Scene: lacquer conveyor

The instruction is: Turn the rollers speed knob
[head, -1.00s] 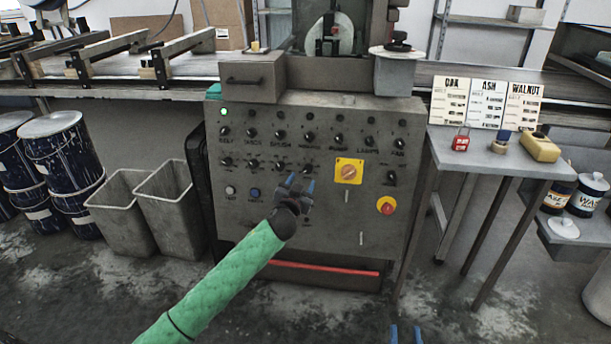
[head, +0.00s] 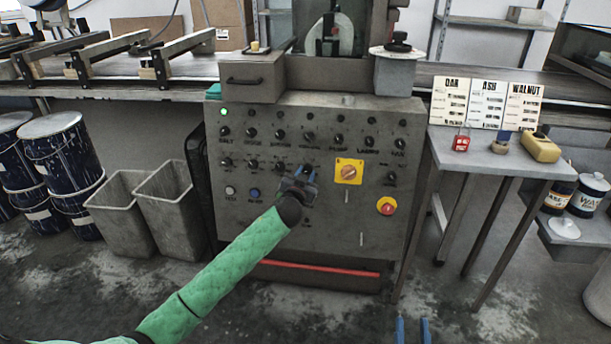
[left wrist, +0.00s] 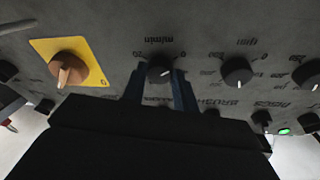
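The grey control panel (head: 330,225) stands ahead, with two rows of small black knobs. My left gripper (head: 304,170) is in front of the lower row, left of the yellow-backed orange switch (head: 348,171). In the left wrist view the blue fingers of my left gripper (left wrist: 160,78) stand apart on either side of a black knob (left wrist: 160,69) with a "m/min" scale. I cannot tell whether they touch it. Its name label is not readable, and the gripper hides it in the head view. My right gripper (head: 412,331) shows at the bottom edge, its blue fingers apart and empty.
Another black knob (left wrist: 237,72) sits beside it in the left wrist view. A red stop button (head: 387,206) is at the panel's lower right. Grey bins (head: 170,208) stand left, and a small side table (head: 490,160) with cards stands right.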

